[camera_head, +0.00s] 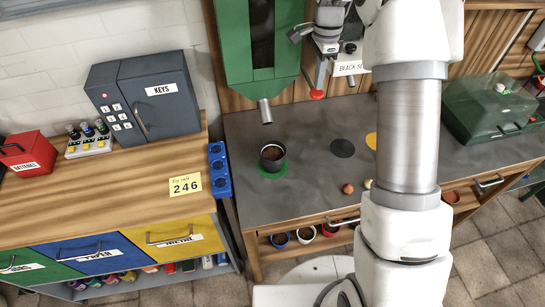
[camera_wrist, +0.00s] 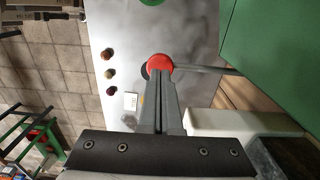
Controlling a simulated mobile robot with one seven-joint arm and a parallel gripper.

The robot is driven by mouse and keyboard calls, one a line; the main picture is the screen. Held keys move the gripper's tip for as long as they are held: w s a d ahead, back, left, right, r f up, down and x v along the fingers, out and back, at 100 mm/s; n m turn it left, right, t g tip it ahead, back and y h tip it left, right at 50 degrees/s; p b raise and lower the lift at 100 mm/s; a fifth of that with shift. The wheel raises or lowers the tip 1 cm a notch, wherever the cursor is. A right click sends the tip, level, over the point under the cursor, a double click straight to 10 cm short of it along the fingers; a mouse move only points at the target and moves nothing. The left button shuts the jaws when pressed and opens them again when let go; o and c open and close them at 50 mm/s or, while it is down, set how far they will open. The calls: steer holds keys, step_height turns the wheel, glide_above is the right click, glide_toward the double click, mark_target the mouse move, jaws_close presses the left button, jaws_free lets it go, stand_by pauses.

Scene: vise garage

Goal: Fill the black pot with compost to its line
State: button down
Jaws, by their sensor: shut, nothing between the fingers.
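The black pot (camera_head: 272,155) stands upright on a green disc (camera_head: 262,173) on the grey bench top. Brown compost shows inside it, below the rim; I cannot make out the line. The green hopper (camera_head: 262,45) hangs above, its metal spout (camera_head: 265,110) pointing down over the pot. No falling compost is visible. My gripper (camera_head: 321,74) is right of the hopper, fingers down and shut with nothing between them. A red knob (camera_head: 316,94) is at its fingertips, also in the wrist view (camera_wrist: 159,62), on a grey bar (camera_wrist: 205,70). I cannot tell whether they touch.
A black disc (camera_head: 342,148) and a yellow disc (camera_head: 371,140) lie right of the pot. Small round items (camera_head: 348,188) lie near the front edge. A green lidded box (camera_head: 490,108) stands at right. A wooden cabinet (camera_head: 110,195) with a grey key safe (camera_head: 145,97) is at left.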

steer(key=shift+r+p, duration=2.2)
steer(key=shift+r, duration=0.8)
steer(key=s+r+n+t+b, duration=0.2)
steer(key=s+r+n, duration=0.25)
steer(key=s, duration=0.35)
steer(key=s+r+n+t+b, duration=0.1)
steer(key=s+r+n+b, duration=0.1)
steer(key=s+r+n, duration=0.5)
steer(key=s+f+n+t+b, duration=0.1)
steer(key=s+f+n, duration=0.1)
steer(key=s, duration=0.6)
steer(key=s+f+n+t+b, duration=0.1)
steer(key=s+f+n, duration=0.1)
steer(key=s, duration=0.7)
steer(key=shift+s+f+t, duration=0.2)
steer(key=shift+f+t, duration=0.1)
steer(key=shift+f, duration=0.15)
